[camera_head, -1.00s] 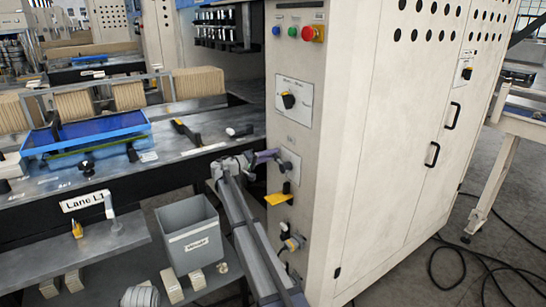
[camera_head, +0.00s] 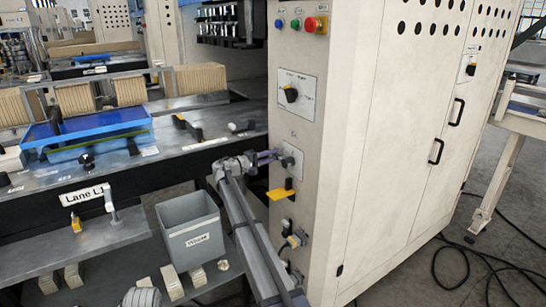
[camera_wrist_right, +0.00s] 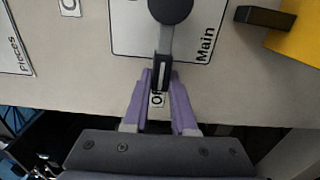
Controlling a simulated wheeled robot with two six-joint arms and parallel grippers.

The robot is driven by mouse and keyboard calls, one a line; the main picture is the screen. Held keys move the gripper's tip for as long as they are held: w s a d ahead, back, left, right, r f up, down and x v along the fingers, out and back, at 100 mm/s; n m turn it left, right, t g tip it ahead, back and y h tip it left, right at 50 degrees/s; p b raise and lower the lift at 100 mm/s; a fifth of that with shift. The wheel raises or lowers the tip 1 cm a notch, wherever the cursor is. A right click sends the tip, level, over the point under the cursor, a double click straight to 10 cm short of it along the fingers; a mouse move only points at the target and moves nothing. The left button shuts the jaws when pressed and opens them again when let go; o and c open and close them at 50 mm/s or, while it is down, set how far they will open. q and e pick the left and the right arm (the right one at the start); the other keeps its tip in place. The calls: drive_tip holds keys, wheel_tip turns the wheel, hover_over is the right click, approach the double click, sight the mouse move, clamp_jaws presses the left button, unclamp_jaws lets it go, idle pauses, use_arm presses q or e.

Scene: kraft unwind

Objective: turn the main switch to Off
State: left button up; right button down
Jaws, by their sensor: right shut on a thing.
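The main switch (camera_head: 289,160) is on a light plate on the front of the beige cabinet. In the right wrist view its dark round hub is at the top edge, and its lever (camera_wrist_right: 163,72) points down the picture, which is toward the left in the head view. My right gripper (camera_head: 275,156) is at this switch. Its purple fingers (camera_wrist_right: 161,88) are shut on the lever's end. The word "Main" shows on the plate. My left gripper is not in view.
Above is a black selector knob (camera_head: 291,95), with buttons and a red stop knob (camera_head: 310,25) higher up. A yellow handle (camera_head: 281,192) sits just below the main switch. A grey bin (camera_head: 190,232) stands left of my right arm.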

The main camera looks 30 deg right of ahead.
drive_tip(key=shift+f, duration=0.1)
drive_tip(key=c, duration=0.7)
unclamp_jaws()
drive_tip(key=shift+a, duration=0.1)
drive_tip(key=a, duration=0.7)
drive_tip(key=shift+s+a, duration=0.3)
drive_tip(key=shift+a, duration=0.05)
